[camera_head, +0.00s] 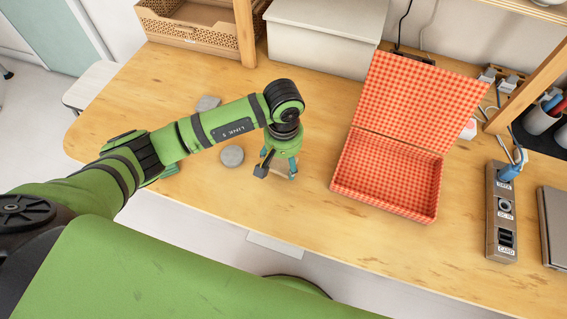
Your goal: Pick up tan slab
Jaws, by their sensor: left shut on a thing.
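My left arm reaches in from the left over the wooden table. Its gripper (277,172) points down at the tabletop, left of the red checked box. The gripper is shut on the tan slab (284,169), a small flat piece that shows only partly between and behind the fingers. I cannot tell whether the slab touches the table or is held just above it. My right gripper is not in view.
A grey round disc (232,156) lies left of the gripper, and a grey piece (207,104) lies behind my arm. The open red checked box (386,178) stands to the right. A grey socket strip (501,215) is farther right. The table front (310,215) is clear.

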